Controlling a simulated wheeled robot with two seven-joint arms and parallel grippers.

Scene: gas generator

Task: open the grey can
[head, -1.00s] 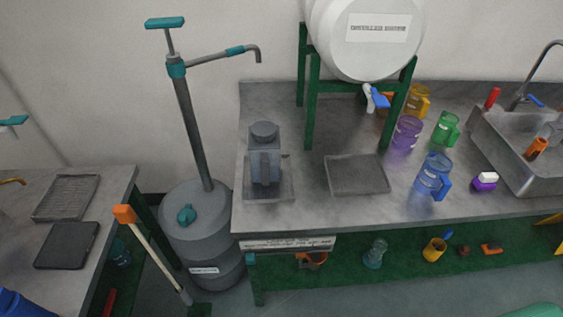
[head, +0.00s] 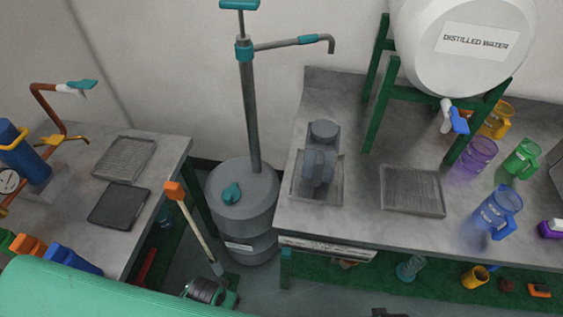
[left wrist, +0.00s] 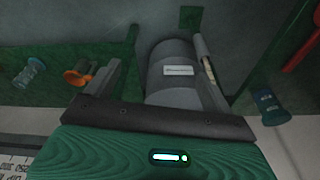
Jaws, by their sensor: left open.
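The cap appears to be on. In the left wrist view my left gripper (left wrist: 155,58) is open, with its two fingers apart. A grey drum with a white label (left wrist: 180,71) shows beyond and between them, and no contact is visible. The head view does not show my left fingers, and the grey can is not seen in the left wrist view. My right gripper is not in view.
The grey drum (head: 243,215) with a tall pump stands on the floor between the benches. An orange-tipped stick (head: 195,225) leans near it. A white distilled water tank (head: 462,45) stands on a green frame. Colored mugs, including a blue one (head: 495,210), occupy the right bench.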

